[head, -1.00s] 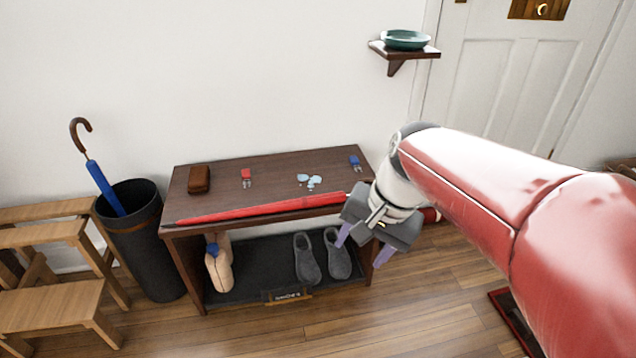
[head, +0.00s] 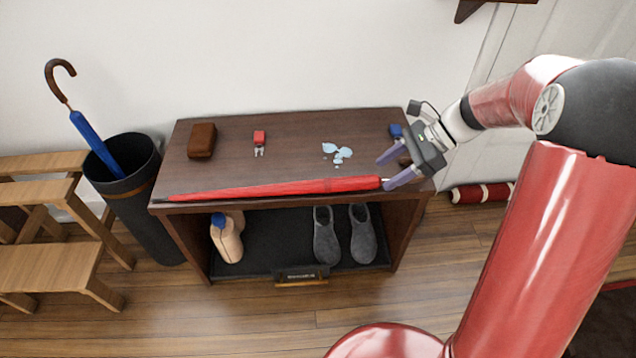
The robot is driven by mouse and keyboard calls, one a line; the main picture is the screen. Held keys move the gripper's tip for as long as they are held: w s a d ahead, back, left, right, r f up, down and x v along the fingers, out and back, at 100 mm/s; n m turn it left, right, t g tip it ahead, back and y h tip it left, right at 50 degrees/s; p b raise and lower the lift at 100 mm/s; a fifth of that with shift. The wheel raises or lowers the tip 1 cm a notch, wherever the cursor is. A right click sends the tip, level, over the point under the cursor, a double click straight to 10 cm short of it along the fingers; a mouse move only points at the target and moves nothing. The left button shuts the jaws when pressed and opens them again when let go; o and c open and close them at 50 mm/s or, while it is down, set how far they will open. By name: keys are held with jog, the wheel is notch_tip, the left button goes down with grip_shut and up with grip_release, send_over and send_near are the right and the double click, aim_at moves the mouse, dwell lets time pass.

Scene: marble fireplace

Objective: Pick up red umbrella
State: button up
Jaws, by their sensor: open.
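The red umbrella (head: 270,189) lies closed along the front edge of the dark wooden bench (head: 232,166) in the head view. Its thin tip points left and its right end reaches my gripper. My gripper (head: 384,170) is open at the right end of the bench top, its two purple fingers pointing left. The nearer finger is beside or over the umbrella's right end; I cannot tell whether it touches. Part of the umbrella's right end is hidden by the gripper.
Grey slippers (head: 343,236) sit on the shelf below. A black bin (head: 135,205) with a blue umbrella (head: 97,145) stands left, beside wooden steps (head: 50,270).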

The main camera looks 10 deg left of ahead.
aim_at(376, 176)
jog(key=x, duration=0.4)
jog(key=shift+a+b, duration=0.15)
jog(key=shift+b, duration=0.15)
jog(key=c, duration=1)
jog(key=shift+c, duration=0.7)
jog(key=shift+r, duration=0.15)
